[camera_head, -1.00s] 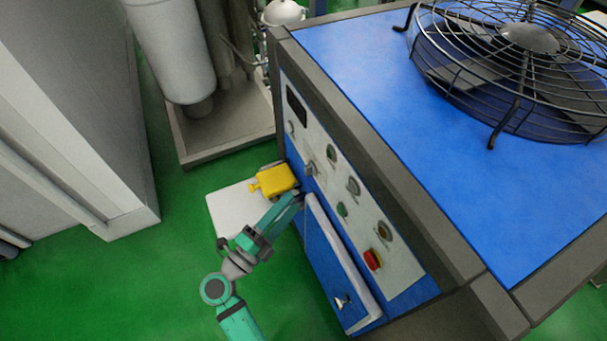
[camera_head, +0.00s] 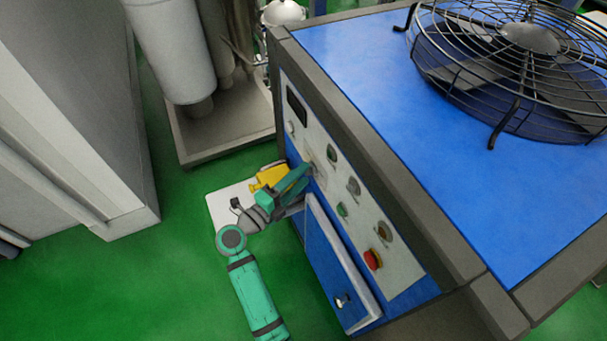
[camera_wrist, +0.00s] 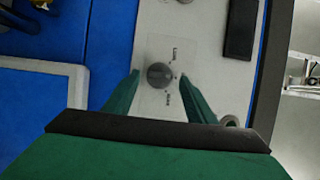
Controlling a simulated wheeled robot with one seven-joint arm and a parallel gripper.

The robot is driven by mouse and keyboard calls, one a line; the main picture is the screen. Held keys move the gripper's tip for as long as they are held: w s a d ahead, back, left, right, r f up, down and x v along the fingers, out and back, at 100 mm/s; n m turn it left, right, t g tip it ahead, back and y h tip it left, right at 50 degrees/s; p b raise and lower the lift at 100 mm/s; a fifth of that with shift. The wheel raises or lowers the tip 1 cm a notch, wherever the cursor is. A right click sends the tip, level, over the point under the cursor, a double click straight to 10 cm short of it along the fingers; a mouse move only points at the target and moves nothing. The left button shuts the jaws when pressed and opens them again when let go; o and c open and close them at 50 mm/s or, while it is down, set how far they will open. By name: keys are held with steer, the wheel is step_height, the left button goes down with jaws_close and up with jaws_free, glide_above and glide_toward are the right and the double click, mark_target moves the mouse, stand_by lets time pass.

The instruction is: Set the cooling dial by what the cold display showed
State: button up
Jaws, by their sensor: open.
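The cooling dial (camera_wrist: 160,75) is a round grey knob on a pale plate with small lettering, in the middle of the wrist view. My gripper (camera_wrist: 160,76) is open, with one green finger on each side of the dial in that view. I cannot tell whether the fingers touch it. In the head view my gripper (camera_head: 308,168) is at the panel and hides the dial. The dark display (camera_head: 296,107) is at the panel's upper left end; its reading is not legible. A dark rectangle, likely the display (camera_wrist: 240,30), shows in the wrist view.
The blue cabinet (camera_head: 370,75) carries a caged fan (camera_head: 525,50). The panel has a red button (camera_head: 373,260), a green button (camera_head: 342,209) and other round controls. A pale-edged blue door (camera_head: 330,265) and a yellow box (camera_head: 270,175) are near my arm. Green floor lies left.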

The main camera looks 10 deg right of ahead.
steer(key=shift+x, duration=0.9)
steer(key=c, duration=1)
steer(key=shift+o, duration=0.2)
steer(key=shift+m, duration=0.3)
steer(key=m+h, duration=0.1)
steer(key=m, duration=0.1)
steer(key=shift+f+m, duration=0.2)
steer(key=shift+m, duration=0.2)
steer(key=m+h, duration=0.1)
steer(key=m, duration=0.2)
steer(key=shift+w+h, duration=0.1)
steer(key=shift+h, duration=0.2)
steer(key=m+h, duration=0.1)
steer(key=m, duration=0.2)
steer(key=m+g+h, duration=0.1)
steer(key=m, duration=0.3)
steer(key=shift+w+f, duration=0.15)
steer(key=shift+f, duration=0.05)
steer(key=shift+m+g+h, duration=0.3)
steer(key=shift+h, duration=0.1)
